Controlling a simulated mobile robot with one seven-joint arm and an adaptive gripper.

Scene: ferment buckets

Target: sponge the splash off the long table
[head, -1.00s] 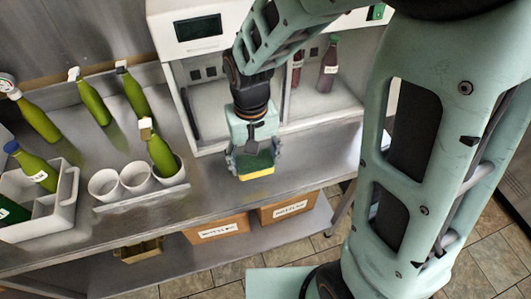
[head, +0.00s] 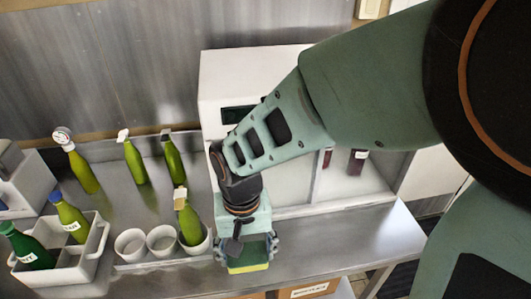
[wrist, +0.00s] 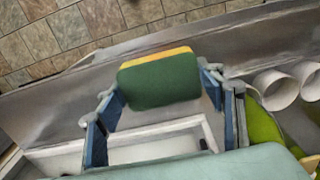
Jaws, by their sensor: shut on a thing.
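My gripper (head: 247,252) is shut on a green and yellow sponge (head: 249,267), green on one broad side and yellow along the other. It holds the sponge low over the long steel table (head: 325,250), to the right of the white cups. I cannot tell whether the sponge touches the table. In the wrist view the sponge (wrist: 158,82) sits between the two blue-grey fingers. I can make out no splash on the table; it may be hidden under the sponge or arm.
A row of white cups (head: 130,245), the rightmost with a green bottle (head: 189,222) in it, stands close to the left. A white bottle carrier (head: 80,262) is further left. A white cabinet (head: 292,190) with dark bottles stands behind. The tabletop to the right is clear.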

